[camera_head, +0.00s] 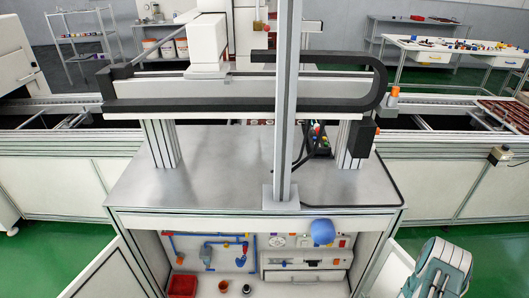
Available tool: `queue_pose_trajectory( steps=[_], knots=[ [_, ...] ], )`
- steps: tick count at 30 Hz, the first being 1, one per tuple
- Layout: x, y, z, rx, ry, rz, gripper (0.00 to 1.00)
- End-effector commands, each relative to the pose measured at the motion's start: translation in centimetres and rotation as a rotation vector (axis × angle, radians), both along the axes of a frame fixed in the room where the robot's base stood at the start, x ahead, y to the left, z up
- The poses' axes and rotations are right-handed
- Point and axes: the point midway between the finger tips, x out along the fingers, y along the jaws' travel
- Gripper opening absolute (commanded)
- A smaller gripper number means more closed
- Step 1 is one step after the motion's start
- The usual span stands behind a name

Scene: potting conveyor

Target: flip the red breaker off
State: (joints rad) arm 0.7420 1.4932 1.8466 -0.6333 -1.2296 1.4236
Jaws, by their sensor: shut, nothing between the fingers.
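I cannot pick out the red breaker for certain. An open cabinet (112,213) under the steel worktop shows a light back panel (272,243) with small fittings, some of them coloured, too small to read. A blue rounded object (322,232) hangs in front of the panel's right part and hides some of it. A white and teal jointed part, probably of my arm, is at the lower right, outside the cabinet. My gripper's fingers do not show.
Blue pipework (207,251) is on the panel's left. A red bin (182,286) and small cups stand on the cabinet floor. Open doors flank the cabinet. A grey post (287,100) rises from the worktop (228,165). Conveyors run behind.

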Motion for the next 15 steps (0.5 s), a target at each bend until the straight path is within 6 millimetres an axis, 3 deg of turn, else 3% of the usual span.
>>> queue_pose_trajectory(
  steps=[8, 15],
  knots=[
    [2.0, -0.8, 2.5, -0.082, 0.036, 0.039, 0.00],
    [4.4, -1.6, 6.1, -0.188, 0.087, 0.090, 0.00]
  ],
)
